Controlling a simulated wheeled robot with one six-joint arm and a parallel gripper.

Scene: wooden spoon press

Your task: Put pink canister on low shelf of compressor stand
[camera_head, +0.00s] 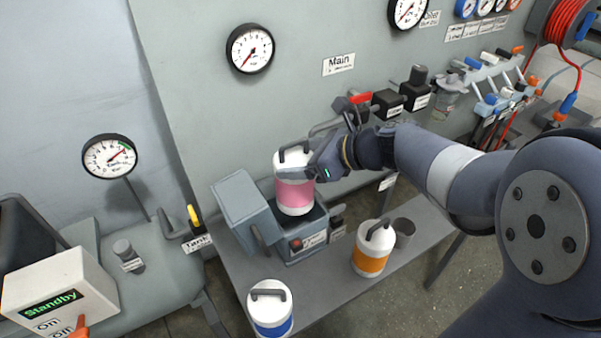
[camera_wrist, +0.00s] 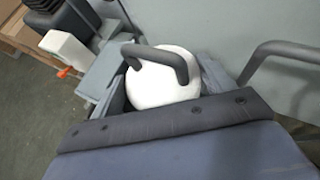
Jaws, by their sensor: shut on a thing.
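The pink canister (camera_head: 294,190) is white with a pink band and a dark handle on top. It stands upright in or just above the open grey box (camera_head: 318,232) on the bench; I cannot tell whether it touches the bottom. My gripper (camera_head: 306,172) is shut on the canister's upper part from the right. The wrist view shows the canister's white top (camera_wrist: 165,85) and handle beyond the gripper's dark edge. The low shelf of the compressor stand is not clearly seen.
An orange-banded canister (camera_head: 370,262) and a blue-banded canister (camera_head: 270,310) stand on the grey bench (camera_head: 325,290). A grey cup (camera_head: 403,231) is beside the orange one. The box's raised lid (camera_head: 245,210) is left of the pink canister.

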